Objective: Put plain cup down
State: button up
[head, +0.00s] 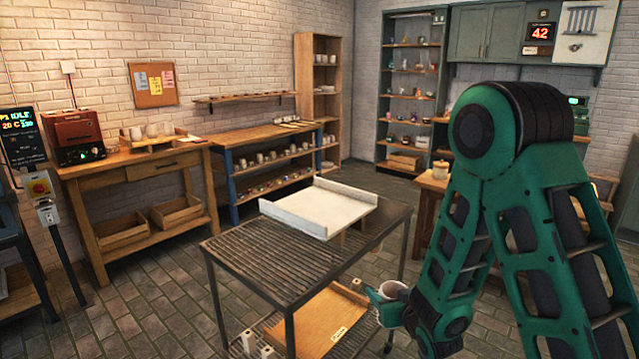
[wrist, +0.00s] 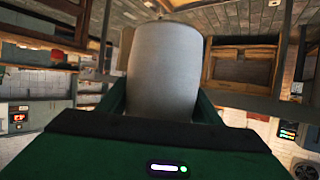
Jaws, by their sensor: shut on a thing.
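A plain white cup (head: 393,290) is held in my gripper (head: 381,305) in the head view, at the front right of the metal cart. In the wrist view the plain cup (wrist: 163,75) fills the middle between the green fingers of my gripper (wrist: 165,105). My gripper is shut on the cup. The cup looks pale and unmarked on the side that shows. My arm hides part of the area to the right of the cart.
A slatted metal cart (head: 265,268) stands in front of me, with a white tray (head: 318,210) at its far end. Its near top is bare. A wooden board (head: 318,322) lies on the lower shelf. A wooden bench (head: 150,160) with cups stands at the left wall.

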jog(key=w+d+f+m+h, duration=0.1)
jog(key=w+d+f, duration=0.1)
jog(key=d, duration=0.3)
jog(key=w+d+f+m+h, duration=0.1)
jog(key=w+d+f, duration=0.2)
jog(key=d, duration=0.3)
jog(key=shift+d, duration=0.15)
jog(key=shift+w, duration=0.1)
